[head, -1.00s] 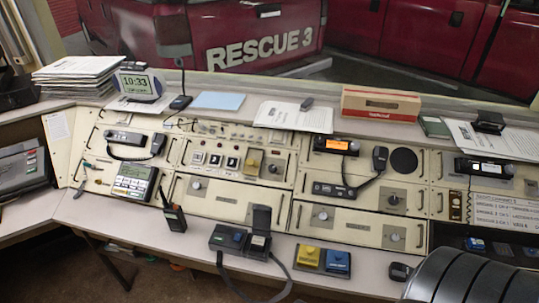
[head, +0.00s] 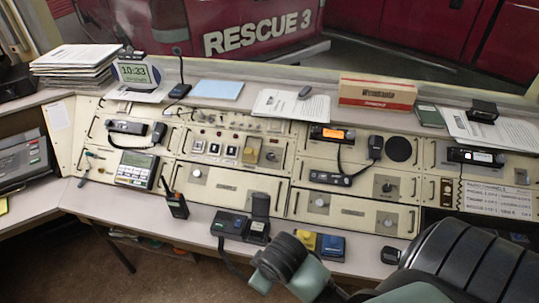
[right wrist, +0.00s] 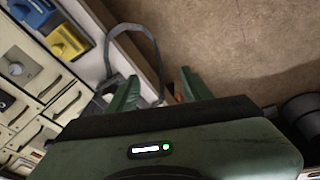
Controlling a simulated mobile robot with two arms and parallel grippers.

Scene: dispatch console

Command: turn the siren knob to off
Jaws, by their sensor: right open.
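The cream console front carries several round knobs on square plates: one on the left panel (head: 196,172), one in the lower middle (head: 320,202), one right of the radio handset (head: 387,187) and one below it (head: 388,222). Their labels are too small to read, so I cannot tell which is the siren knob. A knob (right wrist: 15,68) also shows at the left of the right wrist view. My right gripper (right wrist: 157,88) is open and empty, its green fingers over the desk's front edge and floor, apart from the knobs. My left gripper is not in view.
A yellow box (head: 305,240) and a blue box (head: 333,247) sit at the desk's front, right beside my right arm. A black flip-lid unit (head: 258,229) with a cable and an upright handheld radio (head: 176,206) stand further left. A handset (head: 376,147) hangs on a cord.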

